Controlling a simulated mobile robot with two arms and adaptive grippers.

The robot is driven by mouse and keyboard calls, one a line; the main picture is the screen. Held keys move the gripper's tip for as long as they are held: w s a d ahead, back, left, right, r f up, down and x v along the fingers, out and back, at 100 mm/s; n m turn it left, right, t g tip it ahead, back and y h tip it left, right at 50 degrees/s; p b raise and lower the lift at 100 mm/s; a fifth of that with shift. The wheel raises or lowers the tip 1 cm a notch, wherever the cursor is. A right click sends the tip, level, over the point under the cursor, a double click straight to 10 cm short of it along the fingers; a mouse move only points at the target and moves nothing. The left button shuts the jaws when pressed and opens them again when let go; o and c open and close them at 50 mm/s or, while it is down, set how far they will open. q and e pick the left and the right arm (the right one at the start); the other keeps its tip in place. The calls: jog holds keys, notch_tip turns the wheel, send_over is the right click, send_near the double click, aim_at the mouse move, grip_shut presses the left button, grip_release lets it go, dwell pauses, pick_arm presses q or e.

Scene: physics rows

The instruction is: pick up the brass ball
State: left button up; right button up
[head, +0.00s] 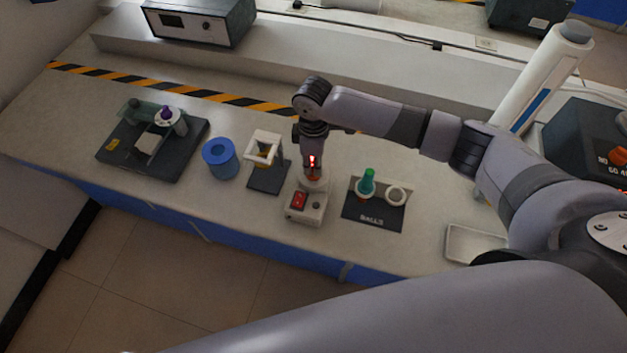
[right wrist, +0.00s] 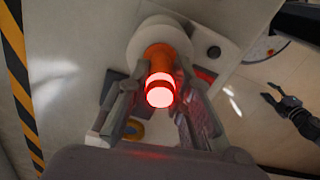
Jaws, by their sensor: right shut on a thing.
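My right gripper (head: 312,160) is over a small white unit (head: 305,207) with a red switch. In the right wrist view its two fingers (right wrist: 158,108) are shut on an orange piece (right wrist: 165,60) with a glowing red end, which rises from a round white part of the unit. I see no brass-coloured ball surface; if the ball is below the orange piece, the unit hides it. A green-topped piece (head: 367,181) stands in a white ring on the black BALLS mat (head: 372,221). A dark gripper-like shape (right wrist: 287,105), apparently my left gripper, shows small in the wrist view.
Left of the unit are a white stand with a yellowish ring (head: 264,148), a blue cup (head: 220,158) and a dark-based apparatus (head: 153,148). An empty white ring (head: 396,195) is on the mat. A pale tray (head: 472,244) lies right, near the bench's front edge.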

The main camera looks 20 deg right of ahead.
grip_shut()
jog(key=shift+w+r, duration=0.1)
jog(key=shift+r, duration=0.45)
notch_tip(320, 180, up, 21)
jog(key=b, duration=0.1)
jog(key=shift+a+f, duration=0.1)
jog(key=shift+f, duration=0.05)
dwell(0.3)
